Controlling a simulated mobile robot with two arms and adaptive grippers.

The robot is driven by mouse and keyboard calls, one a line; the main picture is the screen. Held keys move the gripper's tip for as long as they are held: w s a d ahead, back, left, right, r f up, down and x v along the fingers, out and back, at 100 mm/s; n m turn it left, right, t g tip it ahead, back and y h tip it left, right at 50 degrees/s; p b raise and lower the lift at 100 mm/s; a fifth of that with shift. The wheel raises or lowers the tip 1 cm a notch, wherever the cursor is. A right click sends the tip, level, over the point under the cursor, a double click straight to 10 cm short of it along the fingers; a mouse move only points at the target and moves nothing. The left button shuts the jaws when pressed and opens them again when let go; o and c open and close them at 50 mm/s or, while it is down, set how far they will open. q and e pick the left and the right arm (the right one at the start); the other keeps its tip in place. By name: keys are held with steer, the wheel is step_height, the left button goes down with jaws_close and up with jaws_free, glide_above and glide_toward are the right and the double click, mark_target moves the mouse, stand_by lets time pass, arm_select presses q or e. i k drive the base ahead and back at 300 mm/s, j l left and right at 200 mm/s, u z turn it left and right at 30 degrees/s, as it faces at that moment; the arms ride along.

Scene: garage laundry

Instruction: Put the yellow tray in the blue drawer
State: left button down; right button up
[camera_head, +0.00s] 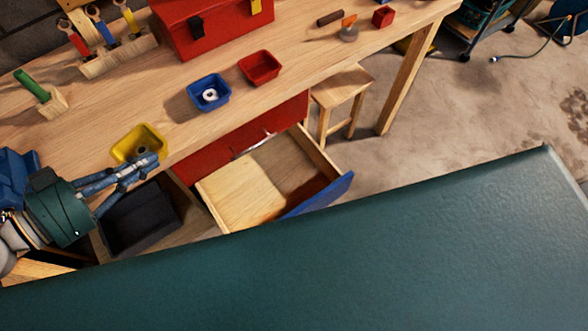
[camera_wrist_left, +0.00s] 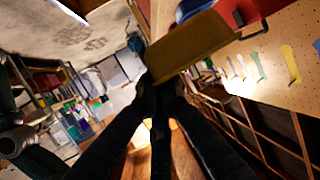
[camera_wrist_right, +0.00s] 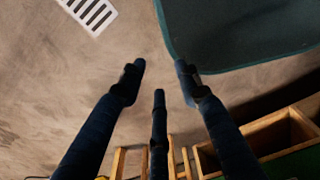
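The yellow tray (camera_head: 138,143) is at the front edge of the workbench in the head view. It also shows large beyond the fingertips in the left wrist view (camera_wrist_left: 190,46). My left gripper (camera_head: 148,163) is at the tray's near side, its fingers close together on the rim. I cannot tell whether the tray touches the bench. The drawer with the blue front (camera_head: 318,196) is pulled out below the bench, and its visible wooden inside is empty. Its near part is hidden by my teal body. My right gripper (camera_wrist_right: 158,80) is open and empty above the floor.
A blue tray (camera_head: 209,93) holding a small round part and a red tray (camera_head: 260,67) stand on the bench (camera_head: 190,127). A red toolbox (camera_head: 205,25) is behind. A dark bin (camera_head: 140,220) sits under the bench, left of the drawer. A stool (camera_head: 341,88) stands behind the drawer.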

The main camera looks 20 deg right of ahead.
mark_target(251, 207)
steer(key=l, duration=1.25)
steer(key=i+l, duration=0.15)
steer(key=l, duration=1.15)
steer(key=l+u, duration=0.2)
steer(key=l, duration=0.4)
steer(key=l+u, duration=0.2)
steer(key=l, duration=0.4)
steer(key=k+l+u, duration=0.25)
steer(key=l, duration=0.3)
steer(key=i+u, duration=0.1)
steer(key=u, duration=0.9)
